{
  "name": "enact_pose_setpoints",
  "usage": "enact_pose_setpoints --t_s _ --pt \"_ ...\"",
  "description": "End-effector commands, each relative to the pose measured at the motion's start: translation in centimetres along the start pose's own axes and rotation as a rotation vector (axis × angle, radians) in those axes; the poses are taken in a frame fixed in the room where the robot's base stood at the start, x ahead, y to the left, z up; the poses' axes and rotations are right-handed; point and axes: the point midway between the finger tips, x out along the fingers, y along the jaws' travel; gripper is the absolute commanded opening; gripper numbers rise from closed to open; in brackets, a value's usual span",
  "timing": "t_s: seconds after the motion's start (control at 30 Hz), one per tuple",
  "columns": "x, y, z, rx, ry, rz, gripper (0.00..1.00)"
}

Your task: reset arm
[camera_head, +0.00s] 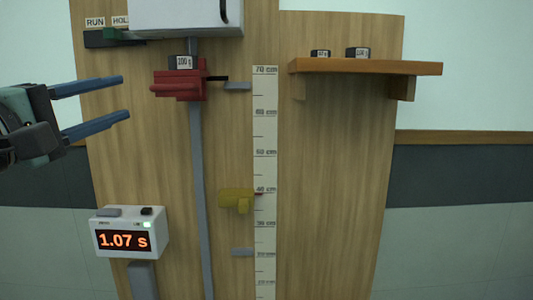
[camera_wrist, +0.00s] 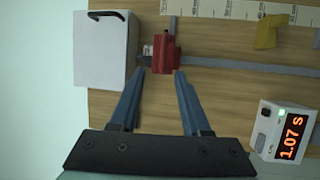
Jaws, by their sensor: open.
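My gripper (camera_head: 126,98) is at the left in the head view, its two blue fingers apart and nothing between them. It points right, toward the wooden board. In the wrist view the open fingers (camera_wrist: 152,75) point up toward a red block-like carriage (camera_wrist: 166,48). In the head view the red carriage (camera_head: 178,86) sits on a grey vertical rail (camera_head: 196,180), near the 70 cm mark, with a weight marked 200 g (camera_head: 183,62) on it. The fingers appear apart from the carriage.
A timer (camera_head: 130,240) reads 1.07 s at lower left. A white box (camera_head: 185,15) is above the carriage. A yellow piece (camera_head: 236,199) sits near 40 cm beside the scale (camera_head: 265,150). A wooden shelf (camera_head: 365,67) at right holds two small weights (camera_head: 357,53).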

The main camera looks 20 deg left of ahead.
Motion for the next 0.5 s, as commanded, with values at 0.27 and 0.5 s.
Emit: enact_pose_setpoints --t_s 0.27,0.5 --pt "3.5 -3.6 5.8 0.335 0.1 0.004 0.47" --pt "2.8 -3.3 21.5 1.055 0.319 0.177 0.47"
